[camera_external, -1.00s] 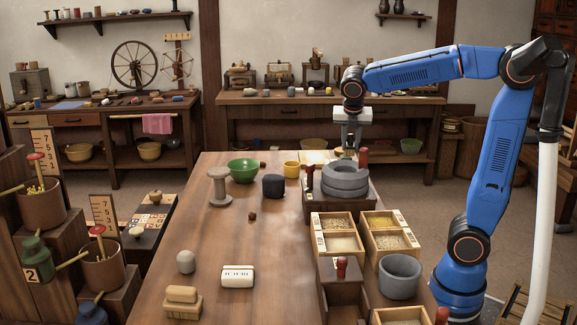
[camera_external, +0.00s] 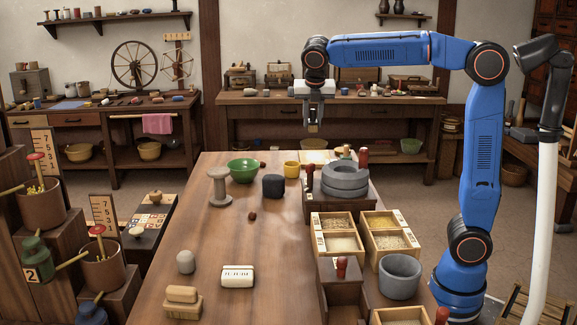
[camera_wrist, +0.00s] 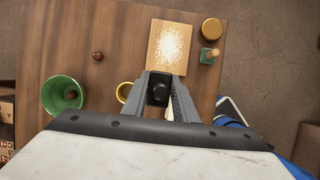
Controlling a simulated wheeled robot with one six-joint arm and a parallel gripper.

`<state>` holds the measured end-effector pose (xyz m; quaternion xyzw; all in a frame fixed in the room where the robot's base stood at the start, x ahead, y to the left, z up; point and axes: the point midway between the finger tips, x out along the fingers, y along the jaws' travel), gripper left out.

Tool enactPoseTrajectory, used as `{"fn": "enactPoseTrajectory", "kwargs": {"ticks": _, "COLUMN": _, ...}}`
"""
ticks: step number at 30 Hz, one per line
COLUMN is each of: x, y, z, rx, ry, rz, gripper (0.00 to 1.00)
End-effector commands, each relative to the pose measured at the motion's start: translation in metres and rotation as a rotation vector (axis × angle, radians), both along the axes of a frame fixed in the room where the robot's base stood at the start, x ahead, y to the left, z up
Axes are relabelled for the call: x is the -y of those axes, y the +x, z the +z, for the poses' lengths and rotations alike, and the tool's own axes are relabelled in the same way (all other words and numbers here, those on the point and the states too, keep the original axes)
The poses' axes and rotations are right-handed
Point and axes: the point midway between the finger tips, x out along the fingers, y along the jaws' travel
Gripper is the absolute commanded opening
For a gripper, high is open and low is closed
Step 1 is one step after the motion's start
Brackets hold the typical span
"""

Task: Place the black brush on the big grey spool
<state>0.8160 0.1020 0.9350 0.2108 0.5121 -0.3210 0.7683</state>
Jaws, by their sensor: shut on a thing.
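My gripper (camera_external: 312,129) is raised above the back of the long wooden table, with its fingers pointing down. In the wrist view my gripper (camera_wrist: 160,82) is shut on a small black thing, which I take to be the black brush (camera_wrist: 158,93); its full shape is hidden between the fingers. The big grey spool (camera_external: 219,188) stands upright on the table at the back left, to the left of and below my gripper. Its top is bare. The spool is out of the wrist view.
The green bowl (camera_external: 243,170), dark block (camera_external: 273,186) and yellow mug (camera_external: 292,169) stand right of the spool. A grey quern (camera_external: 345,180) and trays of grain (camera_external: 338,235) line the table's right side. A floured board (camera_wrist: 171,47) lies at the back. The table's middle is mostly clear.

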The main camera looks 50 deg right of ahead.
Motion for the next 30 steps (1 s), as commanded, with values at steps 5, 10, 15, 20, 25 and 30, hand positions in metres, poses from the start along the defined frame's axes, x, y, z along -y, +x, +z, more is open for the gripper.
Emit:
{"fn": "enactPoseTrajectory", "kwargs": {"ticks": 5, "x": -0.066, "y": 0.03, "z": 0.019, "rx": 0.001, "ry": 0.0, "rz": 0.077, "gripper": 0.04}}
{"fn": "enactPoseTrajectory", "kwargs": {"ticks": 10, "x": -0.13, "y": 0.051, "z": 0.033, "rx": 0.003, "ry": 0.001, "rz": 0.15, "gripper": 0.04}}
{"fn": "enactPoseTrajectory", "kwargs": {"ticks": 15, "x": -0.196, "y": 0.062, "z": 0.043, "rx": 0.002, "ry": 0.002, "rz": 0.22, "gripper": 0.04}}
{"fn": "enactPoseTrajectory", "kwargs": {"ticks": 20, "x": -0.259, "y": 0.066, "z": 0.049, "rx": 0.003, "ry": 0.005, "rz": 0.287, "gripper": 0.04}}
{"fn": "enactPoseTrajectory", "kwargs": {"ticks": 25, "x": -0.317, "y": 0.063, "z": 0.053, "rx": 0.003, "ry": 0.008, "rz": 0.35, "gripper": 0.04}}
{"fn": "enactPoseTrajectory", "kwargs": {"ticks": 30, "x": -0.353, "y": 0.058, "z": 0.053, "rx": 0.001, "ry": 0.009, "rz": 0.389, "gripper": 0.04}}
